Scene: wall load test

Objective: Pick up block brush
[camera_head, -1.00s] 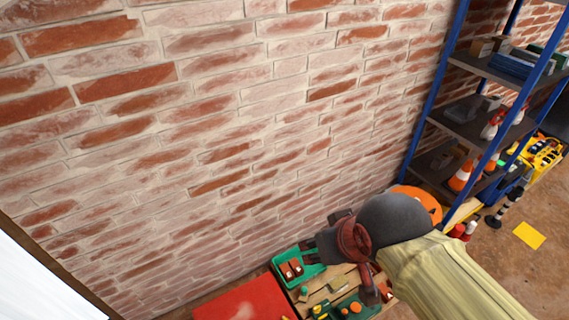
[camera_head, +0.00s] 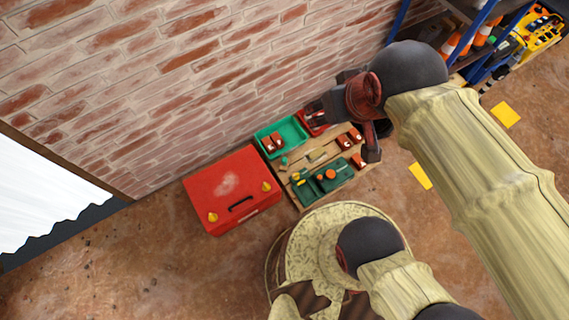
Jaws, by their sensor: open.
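Small red-brown blocks with pale parts lie in a green tray (camera_head: 290,129) on a low wooden bench (camera_head: 310,150). Similar small red-brown pieces (camera_head: 344,141) lie on the bench to the right. One of these may be the block brush, but they are too small to tell. My gripper (camera_head: 312,113) is open, above the back of the bench, pointing left. It covers part of a red tray (camera_head: 307,129) beside the green one. I see no object between its fingers.
A red toolbox (camera_head: 232,190) stands left of the bench. A dark green tray (camera_head: 326,179) with orange items is at the bench's front. The brick wall (camera_head: 150,80) is close behind, and a blue shelf rack (camera_head: 463,40) stands at right. Floor at lower left is clear.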

